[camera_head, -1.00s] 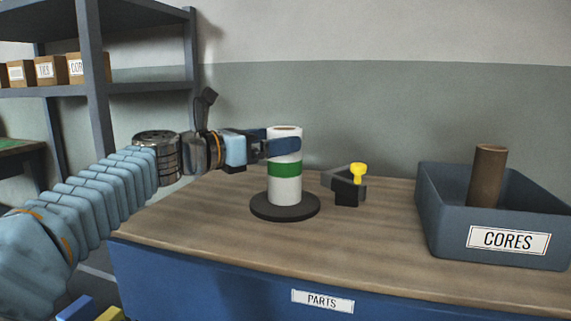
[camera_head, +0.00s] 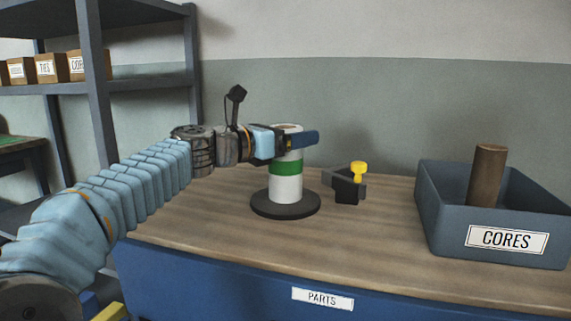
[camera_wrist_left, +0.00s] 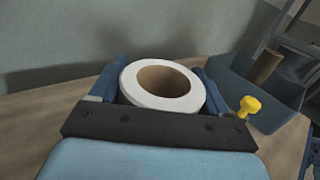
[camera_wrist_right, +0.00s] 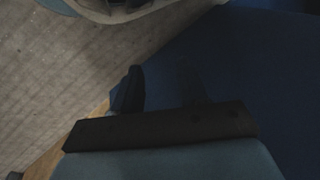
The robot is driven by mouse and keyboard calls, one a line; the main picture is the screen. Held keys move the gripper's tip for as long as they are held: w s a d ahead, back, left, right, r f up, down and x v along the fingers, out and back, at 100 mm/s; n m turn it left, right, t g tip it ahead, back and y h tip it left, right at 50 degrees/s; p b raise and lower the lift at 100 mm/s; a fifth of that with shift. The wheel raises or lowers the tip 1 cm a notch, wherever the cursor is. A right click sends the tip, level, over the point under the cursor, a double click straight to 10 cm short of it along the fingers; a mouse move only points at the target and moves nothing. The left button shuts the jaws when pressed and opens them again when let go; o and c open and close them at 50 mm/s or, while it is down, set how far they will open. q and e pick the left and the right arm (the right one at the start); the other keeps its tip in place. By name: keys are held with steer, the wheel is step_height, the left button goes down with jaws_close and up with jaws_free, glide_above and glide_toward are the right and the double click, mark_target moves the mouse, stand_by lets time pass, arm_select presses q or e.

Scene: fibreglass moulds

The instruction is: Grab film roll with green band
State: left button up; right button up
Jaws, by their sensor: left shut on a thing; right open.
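The film roll (camera_head: 286,187) is white with a green band and stands upright on a round dark base (camera_head: 265,211) on the table. My left gripper (camera_head: 296,143) is shut on the roll above the green band. In the left wrist view the roll's white top ring and brown core (camera_wrist_left: 163,86) sit between the two blue fingers. The far side of the roll is hidden. My right gripper (camera_wrist_right: 165,92) shows only in the dark right wrist view, open and empty, away from the roll.
A dark clamp-like holder with a yellow knob (camera_head: 358,170) stands right of the roll. A grey bin marked CORES (camera_head: 440,235) holds a brown tube (camera_head: 487,175). A shelf (camera_head: 150,83) with small boxes is at the left. The table front (camera_head: 220,225) is clear.

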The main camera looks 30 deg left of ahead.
arm_select(q)
steer(key=c, duration=0.8)
steer(key=shift+r, duration=0.1)
